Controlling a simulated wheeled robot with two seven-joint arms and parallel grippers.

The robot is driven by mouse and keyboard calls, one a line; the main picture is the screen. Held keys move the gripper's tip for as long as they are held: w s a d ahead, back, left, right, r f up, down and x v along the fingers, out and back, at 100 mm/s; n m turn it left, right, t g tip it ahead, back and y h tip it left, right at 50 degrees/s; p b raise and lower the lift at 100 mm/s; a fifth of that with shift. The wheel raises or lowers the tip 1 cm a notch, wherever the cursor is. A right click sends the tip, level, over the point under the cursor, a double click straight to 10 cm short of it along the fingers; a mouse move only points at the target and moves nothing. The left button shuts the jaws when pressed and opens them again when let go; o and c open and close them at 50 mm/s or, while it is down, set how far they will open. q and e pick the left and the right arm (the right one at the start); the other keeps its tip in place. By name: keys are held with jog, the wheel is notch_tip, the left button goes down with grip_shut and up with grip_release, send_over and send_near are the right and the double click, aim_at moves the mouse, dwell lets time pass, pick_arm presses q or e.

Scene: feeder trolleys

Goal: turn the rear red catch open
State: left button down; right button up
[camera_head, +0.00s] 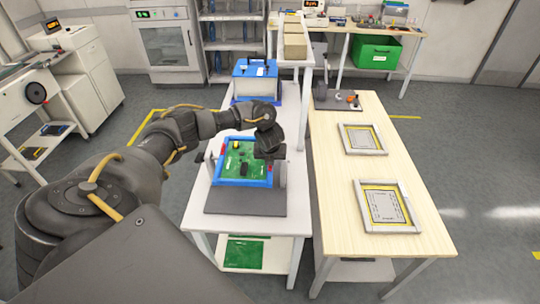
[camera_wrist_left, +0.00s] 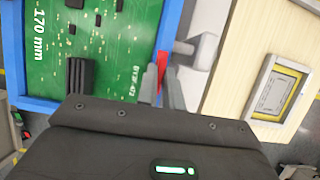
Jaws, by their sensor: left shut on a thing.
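A green circuit board sits in a blue frame (camera_head: 243,183) on a dark grey base (camera_head: 245,206). The blue frame also shows in the left wrist view (camera_wrist_left: 168,26), with the board (camera_wrist_left: 95,45) at its left. A red catch (camera_wrist_left: 162,62) stands at the frame's edge in that view. My left gripper (camera_wrist_left: 161,88) is shut on this red catch. Another small red part (camera_head: 222,150) shows at the frame's left side. My right gripper is not in view.
A blue box (camera_head: 255,80) stands behind on the same white table. A wooden table (camera_head: 375,160) on the right bears two framed panels (camera_head: 361,139) (camera_head: 388,207). A grey bracket (camera_wrist_left: 200,50) stands right beside the frame. My left arm crosses the table's left side.

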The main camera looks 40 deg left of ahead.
pick_arm(q)
jog(key=shift+a, duration=0.1)
jog(key=c, duration=1.5)
grip_release()
jog(key=shift+c, duration=0.2)
jog(key=shift+d+r, duration=0.2)
jog(key=shift+r, duration=0.35)
jog(key=p+v, duration=0.1)
jog(key=v, duration=0.8)
jog(key=shift+s+r, duration=0.2)
jog(key=shift+r, duration=0.1)
